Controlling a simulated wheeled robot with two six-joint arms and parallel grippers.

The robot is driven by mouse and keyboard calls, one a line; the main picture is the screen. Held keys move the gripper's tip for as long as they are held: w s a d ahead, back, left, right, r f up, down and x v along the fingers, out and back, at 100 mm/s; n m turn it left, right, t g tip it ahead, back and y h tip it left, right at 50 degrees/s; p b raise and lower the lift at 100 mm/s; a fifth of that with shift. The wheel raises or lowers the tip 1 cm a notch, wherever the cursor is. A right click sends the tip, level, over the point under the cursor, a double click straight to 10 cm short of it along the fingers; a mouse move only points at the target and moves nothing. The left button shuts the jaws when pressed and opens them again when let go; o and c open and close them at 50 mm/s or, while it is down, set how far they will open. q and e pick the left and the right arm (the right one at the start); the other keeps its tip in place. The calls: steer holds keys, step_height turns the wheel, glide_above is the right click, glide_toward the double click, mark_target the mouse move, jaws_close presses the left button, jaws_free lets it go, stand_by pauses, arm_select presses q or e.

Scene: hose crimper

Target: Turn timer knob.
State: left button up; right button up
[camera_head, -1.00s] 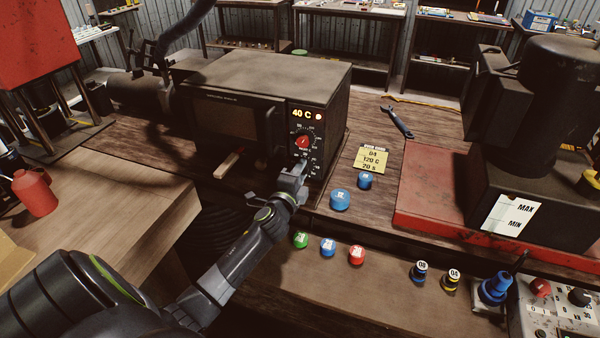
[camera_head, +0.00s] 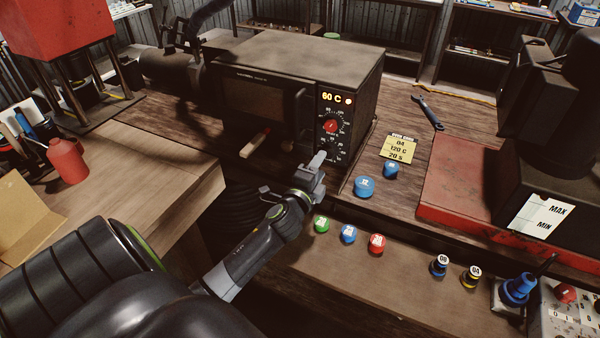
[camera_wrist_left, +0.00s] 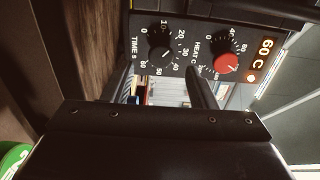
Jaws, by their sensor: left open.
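The oven (camera_head: 300,75) stands on the bench with its control panel facing me. In the left wrist view the black timer knob (camera_wrist_left: 162,53) sits on a dial marked TIME s. Beside it is the red heat knob (camera_wrist_left: 226,63), which also shows in the head view (camera_head: 331,126). The display (camera_wrist_left: 264,59) reads 60 C. My left gripper (camera_head: 318,163) is open and empty, in front of the panel's lower part and apart from the knobs. It hides part of the timer dial in the head view. My right gripper is not in view.
A yellow note (camera_head: 399,148) reads 04, 120 C, 20 s. Two blue caps (camera_head: 365,187) lie right of my gripper.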

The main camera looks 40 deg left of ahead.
arm_select(q)
steer(key=b+v, duration=0.1)
steer(key=v, duration=1.1)
steer(key=shift+s+d+b, duration=0.15)
steer(key=shift+s+b, duration=0.05)
steer(key=shift+b, duration=0.15)
